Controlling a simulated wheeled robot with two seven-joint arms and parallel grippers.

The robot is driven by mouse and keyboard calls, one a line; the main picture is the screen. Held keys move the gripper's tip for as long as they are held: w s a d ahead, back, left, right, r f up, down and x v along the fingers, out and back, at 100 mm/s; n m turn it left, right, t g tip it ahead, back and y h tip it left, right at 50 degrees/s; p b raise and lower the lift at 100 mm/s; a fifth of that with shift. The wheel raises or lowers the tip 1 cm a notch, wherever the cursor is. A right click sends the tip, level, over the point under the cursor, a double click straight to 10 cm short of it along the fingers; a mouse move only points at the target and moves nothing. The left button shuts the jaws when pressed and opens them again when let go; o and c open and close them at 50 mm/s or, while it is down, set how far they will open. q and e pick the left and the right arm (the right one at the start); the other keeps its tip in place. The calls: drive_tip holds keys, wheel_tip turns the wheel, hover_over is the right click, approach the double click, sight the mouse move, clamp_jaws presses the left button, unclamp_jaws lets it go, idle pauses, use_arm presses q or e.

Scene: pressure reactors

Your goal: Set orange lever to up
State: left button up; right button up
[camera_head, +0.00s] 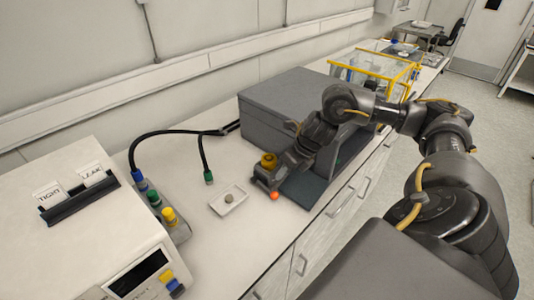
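An orange ball-shaped knob (275,195), which looks like the end of the orange lever, shows at the front of the grey apparatus on the bench. The rest of the lever is hidden behind my gripper, so its angle cannot be read. My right gripper (268,181) comes in from the right and points down and left, right beside the orange knob. Its fingers are small and dark here. I cannot tell whether they are open or touching the knob. My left gripper is not in view.
A large grey box (285,105) stands behind my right forearm. A yellow round part (268,160) is close to the gripper. A white tray (229,200) with a small pebble-like piece, black hoses (165,134) and a white instrument (95,225) lie left.

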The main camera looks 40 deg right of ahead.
sight(265, 188)
drive_tip(key=p+x, duration=0.1)
drive_tip(key=x, duration=0.8)
drive_tip(key=shift+w+a+f+p, duration=0.15)
drive_tip(key=shift+f+p, duration=0.15)
drive_tip(key=shift+f, duration=0.25)
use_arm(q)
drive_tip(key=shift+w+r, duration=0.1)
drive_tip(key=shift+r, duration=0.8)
use_arm(e)
drive_tip(key=shift+f, duration=0.1)
clamp_jaws()
